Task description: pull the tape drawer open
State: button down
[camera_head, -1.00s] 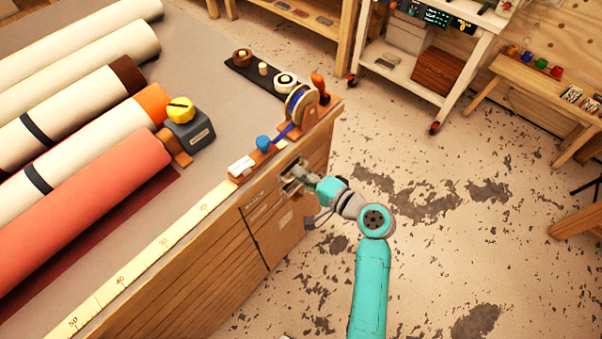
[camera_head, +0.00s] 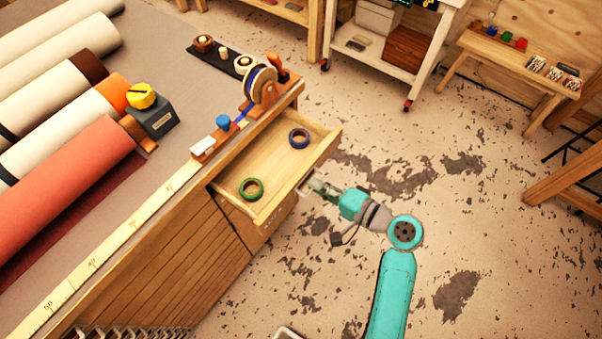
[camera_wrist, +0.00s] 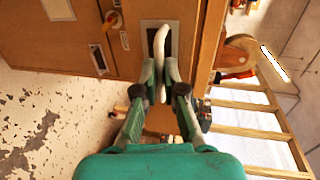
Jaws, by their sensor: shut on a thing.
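The tape drawer (camera_head: 280,158) is pulled out from the top of the wooden bench, and its inside shows in the head view. A green tape roll (camera_head: 251,189) and a blue tape roll (camera_head: 299,138) lie in it, apart from each other. My gripper (camera_head: 312,187) is at the drawer's front, partly hard to make out in the head view. In the wrist view my gripper (camera_wrist: 162,88) is shut on the pale curved drawer handle (camera_wrist: 161,50), with a finger on either side.
The bench top holds large fabric rolls (camera_head: 75,185), a yellow measuring strip (camera_head: 110,245) and a tape dispenser (camera_head: 260,85) near its edge. A white cart (camera_head: 385,50) and a low wooden bench (camera_head: 515,62) stand farther back. The floor right of the drawer is clear.

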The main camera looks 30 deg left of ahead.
jog(key=v, duration=0.2)
jog(key=f+v, duration=0.1)
jog(key=v, duration=0.2)
jog(key=shift+d, duration=0.4)
jog(key=c, duration=1.3)
grip_release()
jog(key=shift+o, duration=0.2)
jog(key=shift+d, duration=0.1)
jog(key=w+v, duration=0.1)
jog(key=v, duration=1)
jog(key=shift+s+d, duration=0.4)
jog(key=shift+s, duration=0.1)
jog(key=shift+r, duration=0.1)
